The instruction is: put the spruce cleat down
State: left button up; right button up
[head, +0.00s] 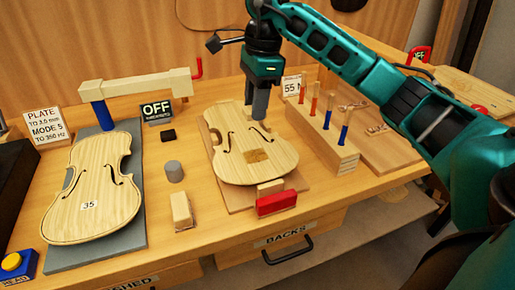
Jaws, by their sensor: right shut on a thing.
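My right gripper (259,112) points straight down over the upper part of a pale violin plate (232,165) in the middle of the bench. Its grey fingers are shut on a small pale piece, which I take for the spruce cleat (258,127); it shows just below the fingertips, partly hidden. I cannot tell whether it touches the plate. A brown square patch (257,156) lies on the plate between the f-holes, nearer the front than the gripper. The plate rests on a wooden board (239,207). My left gripper is not in view.
A second violin plate (98,205) marked 35 lies on a grey slab (95,259) at left. A red block (277,203) stands at the board's front edge. A rack (322,140) with red and blue rods is close on the right. A grey cylinder (174,171) and pale block (181,211) stand between the plates.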

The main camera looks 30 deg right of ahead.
aim_at(254, 156)
notch_tip(254, 156, down, 11)
jog(key=shift+f, duration=0.15)
dwell(0.4)
jog(key=shift+f+b, duration=0.1)
jog(key=shift+b, duration=0.2)
jog(key=o, duration=1)
jog(key=r, duration=0.4)
jog(key=d+r, duration=0.1)
jog(key=r, duration=0.7)
jog(key=shift+s+d+r, duration=0.1)
jog(key=shift+s+d, duration=0.1)
jog(key=shift+s, duration=0.05)
